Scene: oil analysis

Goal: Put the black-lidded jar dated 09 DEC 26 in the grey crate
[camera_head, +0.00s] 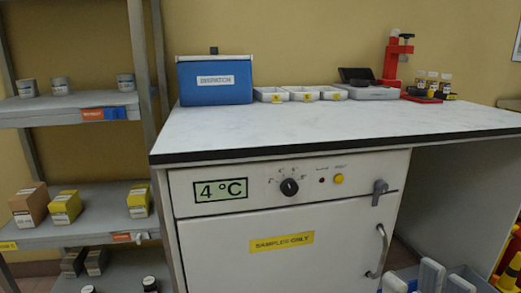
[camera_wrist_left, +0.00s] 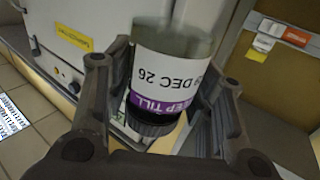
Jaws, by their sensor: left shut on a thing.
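In the left wrist view my left gripper (camera_wrist_left: 163,84) is shut on a jar (camera_wrist_left: 172,60) with a black lid (camera_wrist_left: 152,122). The jar's white and purple label faces the camera and reads upside down in this view; "DEC 26" and part of "KEEP TILL" show, with a 9 partly turned away before the date. Neither gripper shows in the head view. No crate that I can clearly call the grey crate is in view; a pale grey-blue container (camera_head: 478,283) with white bottles is cut off at the bottom right of the head view.
A white-topped bench (camera_head: 300,130) stands over a cabinet marked 4 °C (camera_head: 280,245). A blue cool box (camera_head: 214,82), white trays (camera_head: 302,94) and a red stand (camera_head: 393,60) line its back. Shelves (camera_head: 75,232) at left hold boxes and jars. The bench's front is clear.

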